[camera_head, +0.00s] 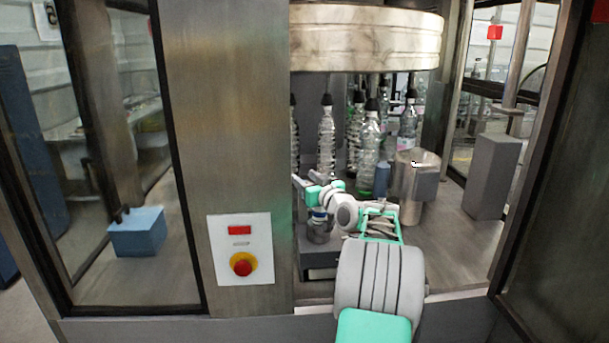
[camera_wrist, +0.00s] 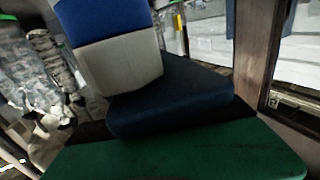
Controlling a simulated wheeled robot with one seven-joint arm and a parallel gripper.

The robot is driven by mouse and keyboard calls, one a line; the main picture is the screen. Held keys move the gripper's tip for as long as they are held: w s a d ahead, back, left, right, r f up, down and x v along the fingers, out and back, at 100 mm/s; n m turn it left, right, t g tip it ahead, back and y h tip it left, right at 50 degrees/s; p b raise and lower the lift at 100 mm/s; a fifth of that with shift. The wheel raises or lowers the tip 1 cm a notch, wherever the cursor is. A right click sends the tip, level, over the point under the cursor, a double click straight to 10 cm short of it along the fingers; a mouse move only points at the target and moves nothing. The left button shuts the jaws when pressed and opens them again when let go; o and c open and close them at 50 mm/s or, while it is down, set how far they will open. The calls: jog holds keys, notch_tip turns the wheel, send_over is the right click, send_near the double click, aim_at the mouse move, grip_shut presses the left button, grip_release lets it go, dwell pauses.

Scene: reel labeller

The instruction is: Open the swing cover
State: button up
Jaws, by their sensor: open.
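My gripper (camera_head: 303,186) is inside the machine's open front, at the end of my grey and teal arm, left of the middle of the opening. It is small here and its fingers are hard to make out; it is open. No part is clearly marked as the swing cover. A dark-framed glass panel (camera_head: 565,225) stands at the right edge, angled beside the opening. My gripper is well left of it and apart from it. In the wrist view, blue, beige and dark blocks and a green surface fill the near part; nothing is seen held.
Clear bottles (camera_head: 367,150) hang or stand under a round carousel (camera_head: 365,38) behind my arm. A metal cylinder (camera_head: 415,195) and a grey block (camera_head: 493,175) stand to the right. A steel pillar with a red emergency button (camera_head: 242,264) bounds the opening on the left.

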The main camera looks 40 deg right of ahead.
grip_shut()
dwell(0.5)
dwell(0.9)
